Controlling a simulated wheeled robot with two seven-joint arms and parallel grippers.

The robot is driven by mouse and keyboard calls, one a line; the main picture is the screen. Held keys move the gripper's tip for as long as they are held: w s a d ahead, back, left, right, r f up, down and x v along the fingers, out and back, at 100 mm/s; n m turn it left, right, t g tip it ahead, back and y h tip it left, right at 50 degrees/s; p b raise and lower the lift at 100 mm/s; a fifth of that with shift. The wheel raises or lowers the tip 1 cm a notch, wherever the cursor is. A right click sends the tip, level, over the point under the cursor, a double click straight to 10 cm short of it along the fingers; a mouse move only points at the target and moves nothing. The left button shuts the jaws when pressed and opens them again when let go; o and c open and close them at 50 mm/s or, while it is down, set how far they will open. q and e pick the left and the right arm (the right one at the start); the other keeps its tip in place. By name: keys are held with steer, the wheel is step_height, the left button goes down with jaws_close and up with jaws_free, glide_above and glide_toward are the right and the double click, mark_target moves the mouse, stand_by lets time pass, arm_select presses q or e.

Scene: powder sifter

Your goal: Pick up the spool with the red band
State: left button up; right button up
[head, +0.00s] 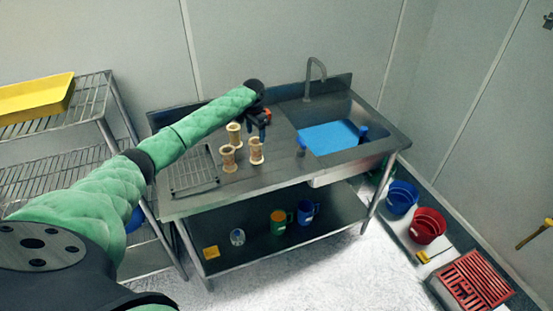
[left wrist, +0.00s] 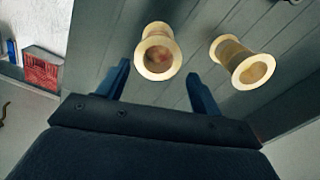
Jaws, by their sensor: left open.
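Three pale wooden spools stand upright on the left part of the steel counter in the head view: a back one (head: 234,134), a front left one (head: 228,159) and a right one (head: 256,151). I cannot clearly tell which has the red band. My left gripper (head: 260,129) is open just behind the right spool. In the left wrist view, one spool (left wrist: 158,54) with a reddish patch in its end shows between and beyond the open fingers of the left gripper (left wrist: 158,69). Another spool (left wrist: 241,64) is to the right, outside the fingers. My right gripper is not in view.
A wire rack (head: 194,171) lies left of the spools. A sink with a blue board (head: 329,137) and tap (head: 308,82) is to the right. An orange-red object (head: 268,115) is beside my gripper. Mugs (head: 291,218) stand on the lower shelf.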

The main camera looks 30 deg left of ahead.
mark_target(256, 141)
arm_select(q)
steer(key=shift+s+a+f, duration=0.1)
steer(key=shift+f, duration=0.55)
step_height(256, 141, down, 2)
steer(key=shift+f+b, duration=0.1)
steer(key=shift+b, duration=0.6)
steer(key=shift+s+f+b, duration=0.2)
steer(key=shift+f+b, duration=1)
steer(key=shift+f, duration=0.05)
steer(key=shift+f+b, duration=0.3)
steer(key=shift+f, duration=0.05)
steer(key=shift+f+b, duration=0.55)
steer(key=shift+f, duration=0.15)
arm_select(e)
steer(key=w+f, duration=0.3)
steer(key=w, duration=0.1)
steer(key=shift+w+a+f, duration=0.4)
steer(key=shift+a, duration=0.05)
